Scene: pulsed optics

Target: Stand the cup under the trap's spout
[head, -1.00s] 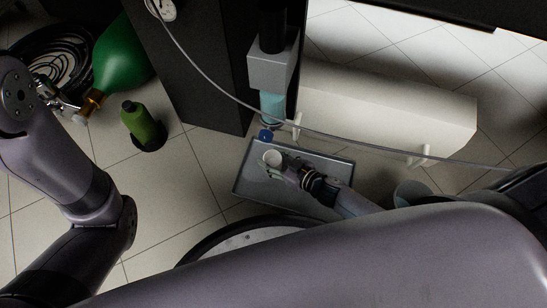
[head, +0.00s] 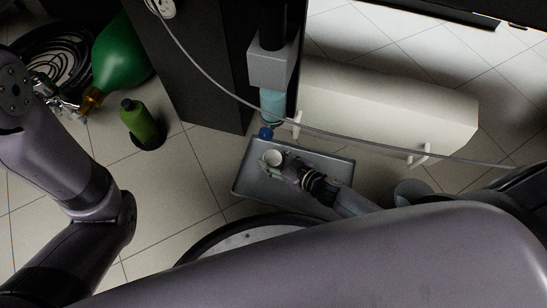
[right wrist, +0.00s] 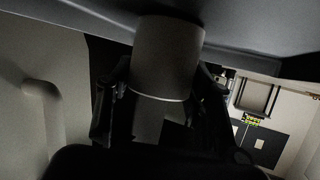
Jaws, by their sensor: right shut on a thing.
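The white cup (head: 273,158) is between the fingers of my right gripper (head: 271,163), which is shut on it. In the head view it is over the tray, just below the spout in the picture; whether it touches the tray is unclear. The trap has a grey block (head: 271,68) and a clear teal bowl (head: 272,103), with a blue spout (head: 266,132) at its lower end. In the right wrist view the cup (right wrist: 167,58) fills the space between two dark fingers. My left gripper is not in view.
A grey tray (head: 334,167) lies under the trap. A thin hose (head: 350,136) crosses in front of the white housing (head: 390,108).

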